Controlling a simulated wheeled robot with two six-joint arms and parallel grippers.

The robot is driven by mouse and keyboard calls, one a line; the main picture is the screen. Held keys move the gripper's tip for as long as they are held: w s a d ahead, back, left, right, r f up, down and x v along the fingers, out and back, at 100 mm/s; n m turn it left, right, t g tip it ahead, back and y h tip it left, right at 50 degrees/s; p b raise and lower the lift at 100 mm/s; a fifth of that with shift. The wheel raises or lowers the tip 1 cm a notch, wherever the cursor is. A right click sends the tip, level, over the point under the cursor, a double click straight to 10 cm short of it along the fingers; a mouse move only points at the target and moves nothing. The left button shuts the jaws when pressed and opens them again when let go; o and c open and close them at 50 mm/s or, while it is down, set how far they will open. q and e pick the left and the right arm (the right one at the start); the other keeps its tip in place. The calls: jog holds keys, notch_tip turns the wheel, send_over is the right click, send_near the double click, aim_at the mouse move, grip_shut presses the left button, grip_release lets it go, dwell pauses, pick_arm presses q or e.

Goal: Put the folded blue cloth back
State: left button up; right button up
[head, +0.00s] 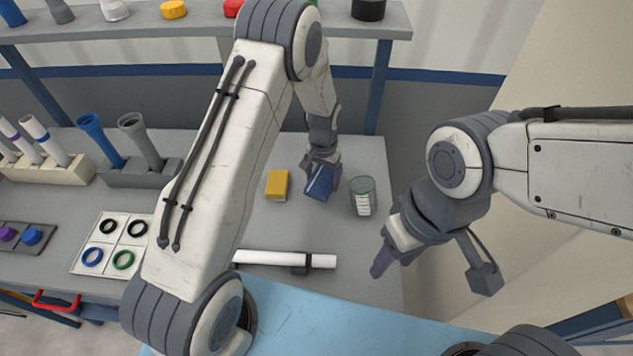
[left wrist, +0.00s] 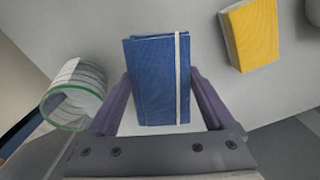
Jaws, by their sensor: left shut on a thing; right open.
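The folded blue cloth (head: 319,185) is in my left gripper (head: 322,178), over the grey table between the yellow block and the glass. In the left wrist view the blue cloth (left wrist: 158,80) has a white stripe along its right side and sits between the two purple fingers of the left gripper (left wrist: 165,105). I cannot tell whether the cloth touches the table. My right gripper (head: 380,264) is open and empty, low at the right, beyond the table's right edge or over it.
A yellow sponge-like block (head: 277,184) lies left of the cloth; a green-rimmed glass (head: 362,196) stands right of it. A white pipe (head: 275,258) lies nearer in a dark holder. Pipe racks (head: 140,172) and a ring tray (head: 108,243) are at left. A shelf (head: 190,25) spans the back.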

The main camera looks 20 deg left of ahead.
aim_at(316, 174)
pick_arm(q)
jog(key=shift+w+a+f, duration=0.4)
jog(key=shift+a, duration=0.15)
jog(key=shift+w+a+f, duration=0.35)
jog(key=shift+a+f, duration=0.05)
jog(key=shift+a, duration=0.15)
notch_tip(316, 174, down, 3)
jog(key=shift+f+p, duration=0.1)
jog(key=shift+p, duration=0.8)
jog(key=shift+f, duration=0.3)
jog(key=o, duration=1.3)
